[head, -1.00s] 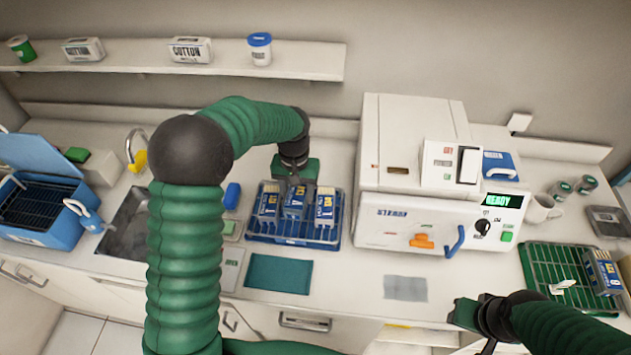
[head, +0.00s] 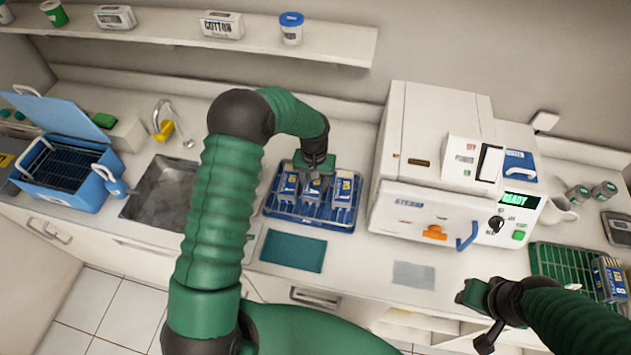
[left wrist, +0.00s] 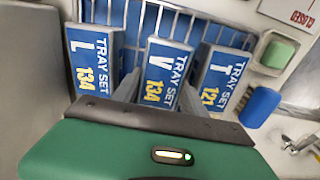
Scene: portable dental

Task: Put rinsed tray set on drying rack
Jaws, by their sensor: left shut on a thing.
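A blue wire rack (head: 308,221) stands on the counter and holds three blue-and-white tray sets in a row. The left wrist view shows their labels: L 134 (left wrist: 93,58), V 134 (left wrist: 166,66) and T 121 (left wrist: 222,75). My left gripper (head: 317,176) is shut on the middle tray set, V 134 (head: 313,191), which stands among the others in the rack. In the left wrist view its fingers (left wrist: 158,94) are on either side of that set. My right gripper (head: 474,296) is over the front counter edge at right, apart from the racks; its jaw opening is unclear.
A green wire rack (head: 560,262) with another tray set (head: 610,277) stands at far right. A white sterilizer (head: 415,205) reading READY stands right of the blue rack. A sink (head: 165,190) and blue open box (head: 70,175) are at left. A teal mat (head: 292,251) lies in front.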

